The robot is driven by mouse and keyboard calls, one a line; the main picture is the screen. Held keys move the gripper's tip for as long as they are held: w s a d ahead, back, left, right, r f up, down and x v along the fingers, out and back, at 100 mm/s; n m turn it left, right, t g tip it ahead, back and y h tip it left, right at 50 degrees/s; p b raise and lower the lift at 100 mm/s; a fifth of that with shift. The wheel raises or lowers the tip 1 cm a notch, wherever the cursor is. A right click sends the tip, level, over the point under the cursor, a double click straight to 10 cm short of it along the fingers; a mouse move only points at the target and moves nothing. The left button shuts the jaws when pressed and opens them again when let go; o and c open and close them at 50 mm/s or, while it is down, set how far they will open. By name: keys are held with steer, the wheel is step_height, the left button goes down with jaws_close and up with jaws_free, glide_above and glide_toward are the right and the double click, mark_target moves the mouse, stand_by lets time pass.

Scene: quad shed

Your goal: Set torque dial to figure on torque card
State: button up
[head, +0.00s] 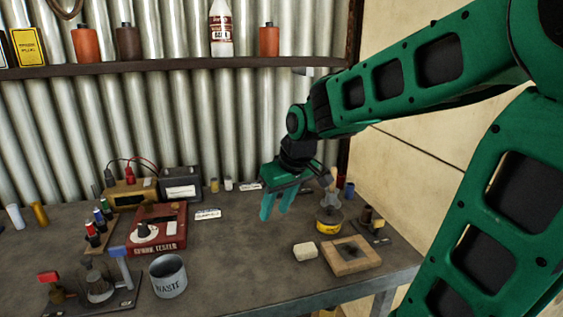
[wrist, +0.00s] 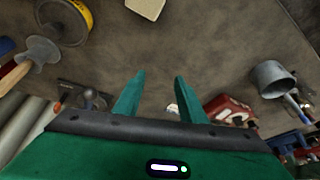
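A red tester box (head: 160,222) stands on the bench left of centre, with a dark knob on a white round dial (head: 143,231) on top. Its lettering ends in "TESTER"; the dial figures are too small to read. A small white card (head: 207,214) stands just right of the box, and another (head: 252,187) farther back; their print is unreadable, so I cannot tell which is the torque card. My gripper (head: 275,211) is open and empty above the bench, right of the box and apart from it. In the wrist view, the box (wrist: 228,106) lies right of my fingers (wrist: 159,77).
Right of my gripper are a yellow tin (head: 328,226), a pale block (head: 305,251) and a wooden tray (head: 342,266). Bench between cup and block is clear.

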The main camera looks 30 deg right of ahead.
steer(key=w+d+r+n, duration=0.15)
steer(key=w+d, duration=0.25)
steer(key=d, duration=0.4)
steer(key=w+d+r+n+y, duration=0.15)
steer(key=w+d, duration=0.25)
steer(key=d, duration=0.4)
steer(key=w+d+n, duration=0.2)
steer(key=w+d, duration=0.2)
steer(key=d, duration=0.4)
steer(key=w+a, duration=0.2)
steer(key=w, duration=0.1)
steer(key=w+a, duration=0.2)
steer(key=w, duration=0.1)
steer(key=w+a, duration=0.2)
steer(key=w, duration=0.2)
steer(key=shift+r, duration=0.1)
steer(key=shift+x, duration=0.9)
steer(key=shift+w+a+f, duration=0.15)
steer(key=shift+w+f, duration=0.15)
steer(key=shift+f, duration=0.3)
steer(key=shift+c, duration=0.5)
jaws_close()
